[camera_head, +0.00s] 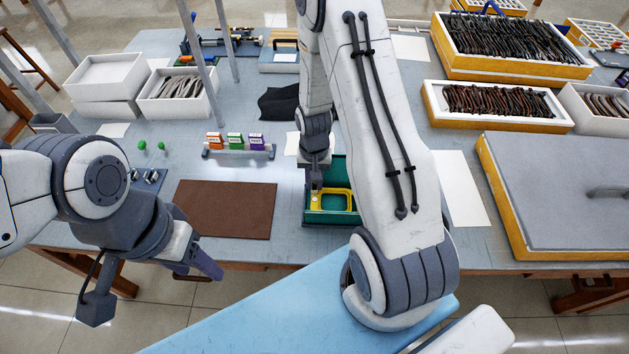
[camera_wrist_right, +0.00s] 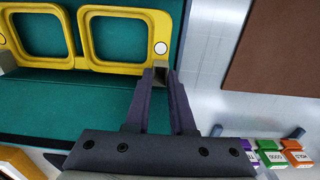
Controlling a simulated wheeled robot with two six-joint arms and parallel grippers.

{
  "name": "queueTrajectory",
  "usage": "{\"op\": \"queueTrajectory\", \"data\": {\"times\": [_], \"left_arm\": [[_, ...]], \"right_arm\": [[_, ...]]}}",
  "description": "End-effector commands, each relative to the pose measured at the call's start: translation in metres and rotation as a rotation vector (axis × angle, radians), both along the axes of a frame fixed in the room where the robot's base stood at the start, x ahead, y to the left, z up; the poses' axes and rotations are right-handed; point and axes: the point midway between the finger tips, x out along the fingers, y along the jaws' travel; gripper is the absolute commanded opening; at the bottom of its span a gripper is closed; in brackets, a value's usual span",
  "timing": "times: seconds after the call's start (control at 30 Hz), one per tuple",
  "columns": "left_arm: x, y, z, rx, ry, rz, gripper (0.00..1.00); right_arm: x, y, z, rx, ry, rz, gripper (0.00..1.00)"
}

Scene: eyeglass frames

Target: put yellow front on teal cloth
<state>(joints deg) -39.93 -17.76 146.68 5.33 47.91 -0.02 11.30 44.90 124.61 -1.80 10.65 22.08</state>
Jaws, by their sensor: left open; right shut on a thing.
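The yellow front (camera_head: 338,190) is a flat frame with two rounded lens openings. It is over the green tray (camera_head: 318,218) at the middle of the table. In the right wrist view, the yellow front (camera_wrist_right: 120,68) has teal surface (camera_wrist_right: 75,110) below and through its openings. I cannot tell whether it touches that surface. My right gripper (camera_head: 316,188) is shut on one end of the front, beside a white dot; its fingertips show in the right wrist view (camera_wrist_right: 162,72). My left gripper (camera_head: 200,268) is open and empty, low at the table's front edge.
A brown mat (camera_head: 225,210) lies left of the tray. A rack with orange, green and purple small boxes (camera_head: 236,143) stands behind the mat. A black cloth (camera_head: 279,103) lies further back. White paper (camera_head: 457,190) and a large grey-lidded case (camera_head: 560,180) are at right.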

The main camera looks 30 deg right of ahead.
Motion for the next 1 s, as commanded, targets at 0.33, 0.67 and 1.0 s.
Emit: {"op": "queueTrajectory", "data": {"times": [0.33, 0.67, 1.0], "left_arm": [[0.0, 0.0, -0.003, 0.0, 0.0, 0.0, 0.53], [0.0, 0.0, -0.008, 0.0, 0.0, 0.0, 0.53], [0.0, 0.0, -0.009, 0.0, 0.0, 0.0, 0.53]], "right_arm": [[0.0, 0.0, -0.004, 0.0, 0.0, 0.0, 0.0], [0.0, 0.0, -0.011, 0.0, 0.0, 0.0, 0.0], [0.0, 0.0, -0.012, 0.0, 0.0, 0.0, 0.57]]}}
